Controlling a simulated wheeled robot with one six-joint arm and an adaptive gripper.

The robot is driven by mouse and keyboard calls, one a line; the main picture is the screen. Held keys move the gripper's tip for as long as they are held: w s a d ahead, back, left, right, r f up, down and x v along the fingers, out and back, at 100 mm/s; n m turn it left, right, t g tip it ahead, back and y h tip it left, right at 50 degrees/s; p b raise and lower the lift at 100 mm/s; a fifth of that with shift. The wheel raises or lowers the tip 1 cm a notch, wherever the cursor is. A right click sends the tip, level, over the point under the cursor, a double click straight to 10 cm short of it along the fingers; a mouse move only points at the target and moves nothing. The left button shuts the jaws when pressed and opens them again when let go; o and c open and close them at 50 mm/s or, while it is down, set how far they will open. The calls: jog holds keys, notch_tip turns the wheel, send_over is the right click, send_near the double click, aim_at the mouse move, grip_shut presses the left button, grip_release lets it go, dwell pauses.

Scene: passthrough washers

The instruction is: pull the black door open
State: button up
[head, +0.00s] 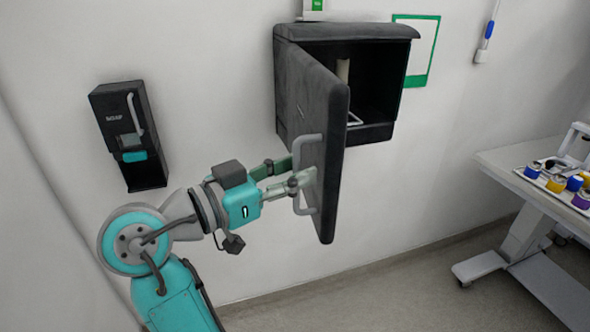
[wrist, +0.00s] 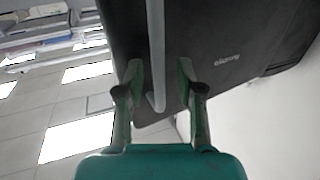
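The black door (head: 325,120) of the wall cabinet stands swung well out from its opening, hinged at the left side. Its grey bar handle (head: 305,212) is on the door's outer face. My gripper (head: 293,172) is at the handle, reaching in from the left. In the wrist view the handle (wrist: 156,50) runs between the two fingers of my gripper (wrist: 160,68), with a gap on each side. The fingers are apart and not closed on the bar. The door (wrist: 215,45) fills the upper middle of that view.
The black cabinet (head: 390,132) is open, with a pale upright object (head: 343,70) inside. A black dispenser (head: 128,135) hangs on the wall at left. Floor below the door is clear.

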jog(key=v, duration=1.1)
jog(key=shift+a, duration=0.15)
jog(key=shift+s, duration=0.1)
